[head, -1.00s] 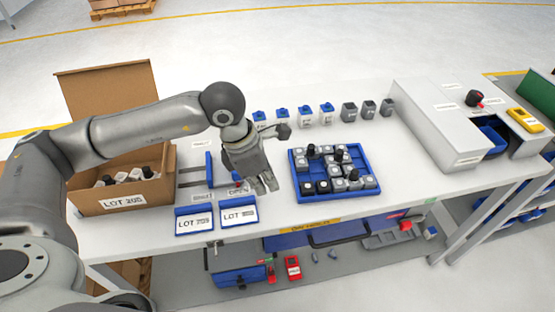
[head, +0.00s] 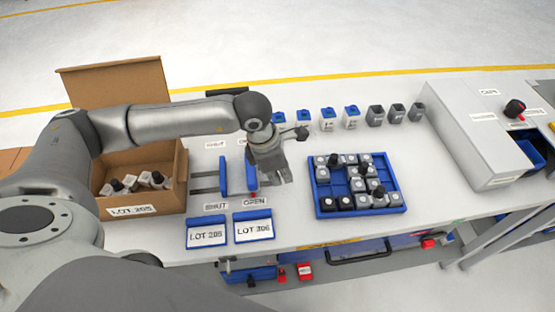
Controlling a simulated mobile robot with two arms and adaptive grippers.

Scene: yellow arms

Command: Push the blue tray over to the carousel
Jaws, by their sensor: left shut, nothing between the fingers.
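The blue tray (head: 358,206) lies flat on the white bench, right of centre. It holds several grey blocks, some with black knobs, with bare blue floor among them. My left gripper (head: 282,181) is shut and empty, pointing down just left of the tray. A small gap shows between its fingers and the tray's left wall. I cannot make out anything that is clearly a carousel. My right gripper is not in view.
A grey machine housing (head: 465,128) stands on the right, past free bench top. Blue and grey containers (head: 327,118) line the back. An open cardboard box (head: 145,205), a blue sliding fixture (head: 223,176) and LOT cards (head: 254,229) are on the left.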

